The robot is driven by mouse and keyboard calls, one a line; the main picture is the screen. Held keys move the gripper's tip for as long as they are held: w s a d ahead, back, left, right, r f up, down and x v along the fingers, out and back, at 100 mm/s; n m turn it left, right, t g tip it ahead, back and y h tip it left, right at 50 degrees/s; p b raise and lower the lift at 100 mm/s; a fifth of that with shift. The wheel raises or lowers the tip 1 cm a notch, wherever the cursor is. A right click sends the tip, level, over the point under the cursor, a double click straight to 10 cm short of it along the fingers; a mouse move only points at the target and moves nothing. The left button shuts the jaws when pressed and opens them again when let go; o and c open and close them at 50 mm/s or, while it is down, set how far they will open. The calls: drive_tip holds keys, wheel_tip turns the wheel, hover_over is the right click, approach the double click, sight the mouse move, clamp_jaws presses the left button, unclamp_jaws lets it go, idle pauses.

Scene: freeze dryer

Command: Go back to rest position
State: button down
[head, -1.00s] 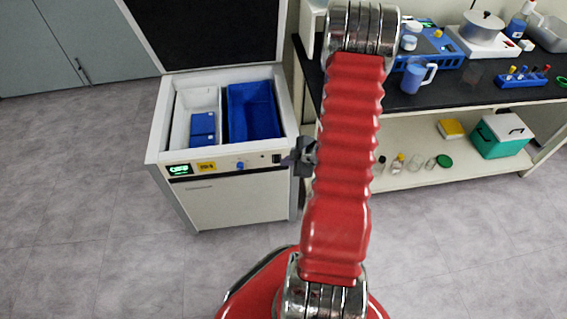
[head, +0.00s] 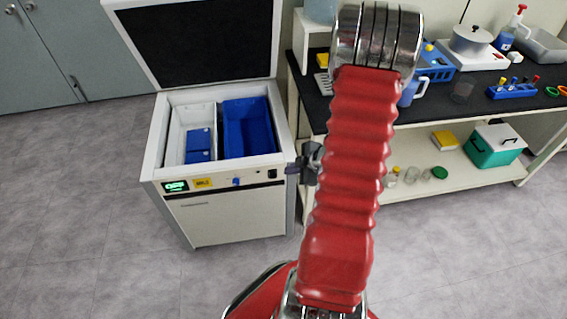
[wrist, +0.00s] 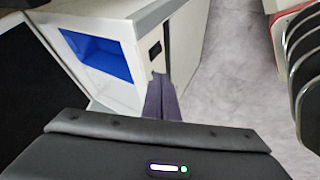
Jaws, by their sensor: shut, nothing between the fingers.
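My gripper (head: 294,170) shows in the head view as a small dark shape at the right front corner of the freeze dryer (head: 232,215), partly hidden behind my red arm. In the wrist view its fingers (wrist: 163,98) are together with nothing between them, in front of the dryer's side. The freeze dryer's lid (head: 195,40) is raised. Inside are a blue bin (head: 248,128) on the right and a white compartment with small blue boxes (head: 199,146) on the left. The blue bin also shows in the wrist view (wrist: 98,54).
A bench with a black top (head: 420,112) stands to the right, holding a blue rack, a white pot device (head: 472,40) and bottles. Its lower shelf (head: 455,170) holds a green-and-white cooler (head: 495,145) and a yellow box. Grey floor (head: 90,220) is clear at the left.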

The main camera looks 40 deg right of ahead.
idle(0.3)
drive_tip(key=s+d+f+m+g+h, duration=0.2)
drive_tip(key=s+d+m+g+h, duration=0.15)
drive_tip(key=s+d+m, duration=0.35)
drive_tip(key=s+a+r+m+g+h, duration=0.1)
drive_tip(key=s+a+r+m+g, duration=0.25)
drive_tip(key=r, duration=0.65)
drive_tip(key=a+r+t+y, duration=0.1)
drive_tip(key=a+r, duration=0.7)
drive_tip(key=a, duration=0.3)
drive_tip(key=a+r+t+y, duration=0.1)
drive_tip(key=a+r+t, duration=0.1)
drive_tip(key=a+r, duration=0.6)
drive_tip(key=a+r+t+y, duration=0.1)
drive_tip(key=a+r, duration=0.7)
drive_tip(key=a, duration=0.8)
drive_tip(key=shift+w+r+n+t+y, duration=0.25)
drive_tip(key=shift+n+t+y, duration=0.1)
drive_tip(key=shift+t+y, duration=0.1)
